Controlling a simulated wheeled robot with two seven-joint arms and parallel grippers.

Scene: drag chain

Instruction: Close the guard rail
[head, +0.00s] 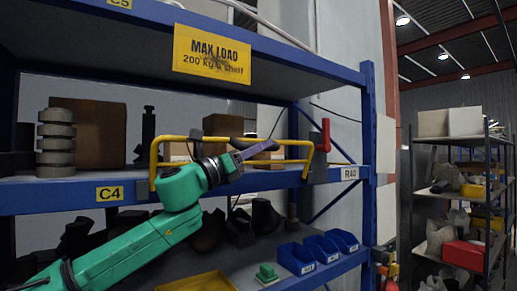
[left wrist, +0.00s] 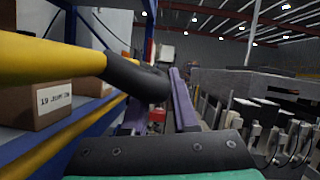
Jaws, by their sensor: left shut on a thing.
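The yellow guard rail (head: 172,139) runs across the front of the middle shelf, from a post at the left to a grey bracket with a red handle (head: 325,136) at the right. It also shows large in the left wrist view (left wrist: 45,59), with a black grip (left wrist: 139,80) on its bar. My left gripper (head: 262,148), on the green arm, is shut on this black grip. Its purple fingers (left wrist: 160,105) lie on either side of the grip. In the head view the gripper hides part of the rail. Whether the rail's right end is latched in the bracket I cannot tell. My right gripper is not in view.
Boxes and grey parts (head: 56,137) stand on the shelf behind the rail. Blue bins (head: 296,257) and a yellow tray (head: 205,283) are on the shelf below. The blue rack post (head: 369,150) bounds the right side. Another loaded rack (head: 465,190) stands farther right.

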